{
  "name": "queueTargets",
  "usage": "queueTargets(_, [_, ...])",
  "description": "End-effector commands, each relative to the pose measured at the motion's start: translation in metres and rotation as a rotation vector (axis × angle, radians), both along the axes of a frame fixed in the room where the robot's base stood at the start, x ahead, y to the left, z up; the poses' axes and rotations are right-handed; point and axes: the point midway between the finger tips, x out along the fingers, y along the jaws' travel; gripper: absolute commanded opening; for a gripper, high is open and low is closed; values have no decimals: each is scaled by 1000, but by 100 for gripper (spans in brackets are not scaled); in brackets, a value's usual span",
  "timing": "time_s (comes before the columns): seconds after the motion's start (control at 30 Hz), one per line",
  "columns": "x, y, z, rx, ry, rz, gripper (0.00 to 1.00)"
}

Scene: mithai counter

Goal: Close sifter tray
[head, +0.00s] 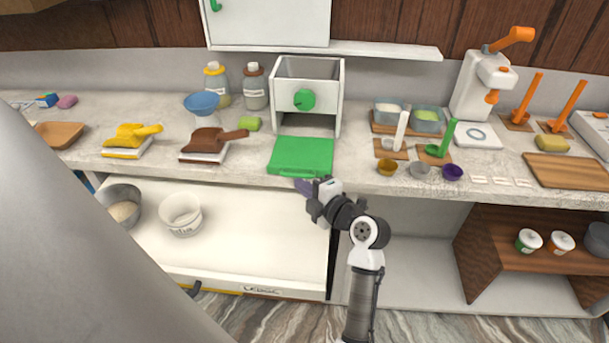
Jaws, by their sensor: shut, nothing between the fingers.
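The sifter (307,72) is a white box with an open top and a green knob, standing on the counter against the wall. Its green tray (302,156) lies in front of it, extending out from the opening at its base to near the counter's front edge. My gripper (303,186) is just in front of the tray's front edge, at the counter's edge. It is shut and holds nothing. Whether its fingertips touch the tray cannot be told from this view.
An open drawer (255,235) with bowls juts out below the counter on the left. A wall cabinet (268,22) hangs above.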

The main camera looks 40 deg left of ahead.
Motion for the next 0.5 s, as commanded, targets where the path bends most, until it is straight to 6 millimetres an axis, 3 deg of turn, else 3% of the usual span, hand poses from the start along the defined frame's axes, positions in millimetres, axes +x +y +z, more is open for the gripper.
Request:
queueTargets(0.2, [12, 8, -2, 0, 0, 2, 0])
queueTargets(0.5, [13, 8, -3, 1, -1, 1, 0])
